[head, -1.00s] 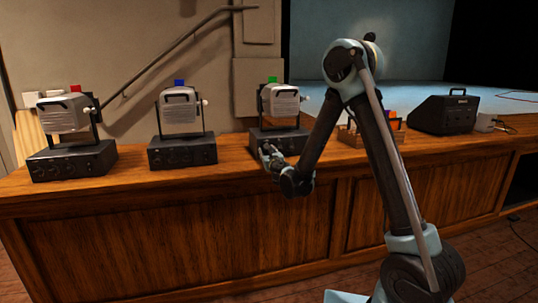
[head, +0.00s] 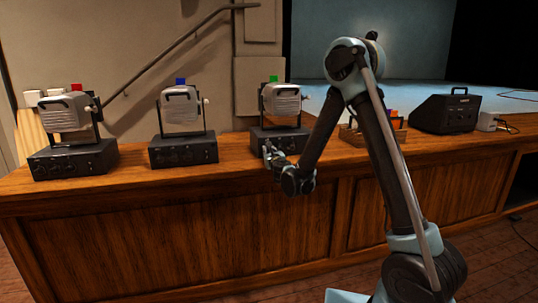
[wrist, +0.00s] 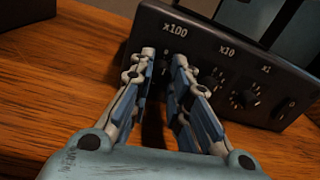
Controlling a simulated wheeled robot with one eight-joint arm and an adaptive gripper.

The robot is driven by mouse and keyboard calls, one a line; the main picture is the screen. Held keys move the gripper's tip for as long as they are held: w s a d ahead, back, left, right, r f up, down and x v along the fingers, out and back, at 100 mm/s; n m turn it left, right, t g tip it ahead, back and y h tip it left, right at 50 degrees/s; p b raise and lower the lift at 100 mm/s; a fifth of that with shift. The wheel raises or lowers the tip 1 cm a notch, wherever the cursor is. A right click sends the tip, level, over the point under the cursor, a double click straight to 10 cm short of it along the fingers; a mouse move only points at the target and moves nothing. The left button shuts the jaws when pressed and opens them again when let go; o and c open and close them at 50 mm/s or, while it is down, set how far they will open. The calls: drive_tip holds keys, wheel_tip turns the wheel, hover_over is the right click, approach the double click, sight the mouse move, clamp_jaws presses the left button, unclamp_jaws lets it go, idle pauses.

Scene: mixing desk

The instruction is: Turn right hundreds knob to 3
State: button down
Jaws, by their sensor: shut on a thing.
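The right control box (head: 279,140) stands on the wooden desk under a lamp (head: 281,100) with a green block (head: 273,79) on top. In the wrist view, the box's front panel (wrist: 205,62) carries the marks x100, x10 and x1. My gripper (wrist: 164,58) reaches the panel just below the x100 mark, its two fingers on either side of the hundreds knob and shut on it. The fingers hide most of that knob, so its setting cannot be read. My gripper (head: 269,149) also shows at the box's front in the head view.
The x10 knob (wrist: 241,98) and x1 knob (wrist: 283,108) sit right of the fingers. Two similar boxes, the middle one (head: 183,150) and left one (head: 74,158), stand along the desk (head: 130,196). A wooden tray (head: 352,137) and black speaker (head: 446,112) stand to the right.

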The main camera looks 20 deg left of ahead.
drive_tip(key=m, duration=0.3)
drive_tip(key=shift+d+m, duration=0.1)
drive_tip(key=shift+m, duration=0.3)
drive_tip(key=m, duration=0.4)
drive_tip(key=shift+m, duration=0.3)
drive_tip(key=m, duration=0.4)
drive_tip(key=shift+d+g, duration=0.1)
drive_tip(key=shift+g, duration=0.3)
drive_tip(key=shift+d+m, duration=0.1)
drive_tip(key=shift+m, duration=1.9)
drive_tip(key=c, duration=1.6)
unclamp_jaws()
drive_tip(key=shift+w, duration=0.1)
drive_tip(key=shift+o, duration=0.6)
